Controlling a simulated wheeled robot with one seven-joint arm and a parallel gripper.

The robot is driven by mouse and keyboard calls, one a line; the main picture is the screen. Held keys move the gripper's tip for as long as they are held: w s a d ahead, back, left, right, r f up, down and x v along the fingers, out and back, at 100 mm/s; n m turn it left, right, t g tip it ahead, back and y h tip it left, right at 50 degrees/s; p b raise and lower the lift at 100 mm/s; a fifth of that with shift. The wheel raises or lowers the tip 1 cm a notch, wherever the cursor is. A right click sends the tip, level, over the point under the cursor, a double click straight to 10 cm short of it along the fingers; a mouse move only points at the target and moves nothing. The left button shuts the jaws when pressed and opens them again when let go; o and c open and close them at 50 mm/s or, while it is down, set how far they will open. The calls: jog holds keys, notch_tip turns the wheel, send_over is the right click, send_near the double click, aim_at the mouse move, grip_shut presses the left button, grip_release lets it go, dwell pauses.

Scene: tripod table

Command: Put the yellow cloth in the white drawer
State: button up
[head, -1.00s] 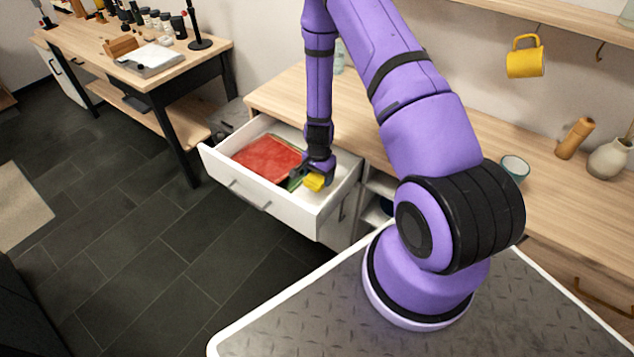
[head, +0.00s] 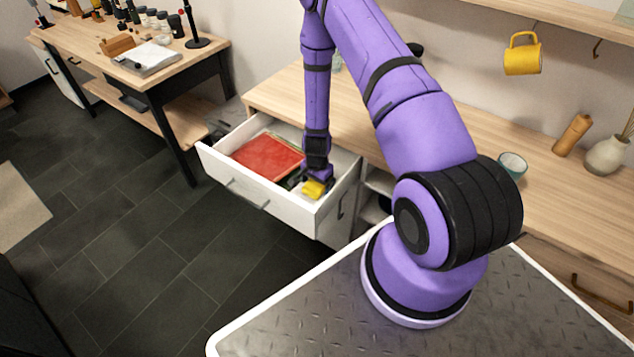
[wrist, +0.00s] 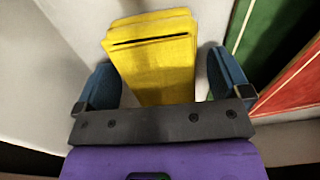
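The yellow cloth (head: 314,189), a folded block, is inside the open white drawer (head: 262,205), at its right end. My gripper (head: 316,179) is low in the drawer, right at the cloth. In the wrist view the yellow cloth (wrist: 155,60) lies between the two blue fingers of my gripper (wrist: 168,80). The fingers are spread wide, with a visible gap on the right side of the cloth; the left finger is very close to it. The cloth's near end is hidden behind the gripper body.
A red item (head: 268,157) lies in the drawer left of my gripper, with a green item (wrist: 275,45) beside it. The wooden counter (head: 275,95) stands behind the drawer. A teal cup (head: 512,164) is on the counter at the right.

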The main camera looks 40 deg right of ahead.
notch_tip(320, 180, up, 12)
jog(key=shift+r, duration=0.25)
dwell(0.6)
jog(key=s+a+r+n+t+y, duration=0.1)
jog(key=a+r+n, duration=0.25)
jog(key=r, duration=1.15)
jog(key=s+a+r+n+t, duration=0.1)
jog(key=a+r+n+t, duration=0.2)
jog(key=r, duration=1.3)
jog(key=s+a+r+n, duration=0.2)
jog(key=s+r+n, duration=0.1)
jog(key=s+r, duration=0.5)
jog(key=s+a+r+n+t+h, duration=0.1)
jog(key=s+r+n, duration=0.3)
jog(key=s+r, duration=0.5)
jog(key=s+a, duration=0.1)
jog(key=s, duration=0.4)
jog(key=shift+n, duration=0.25)
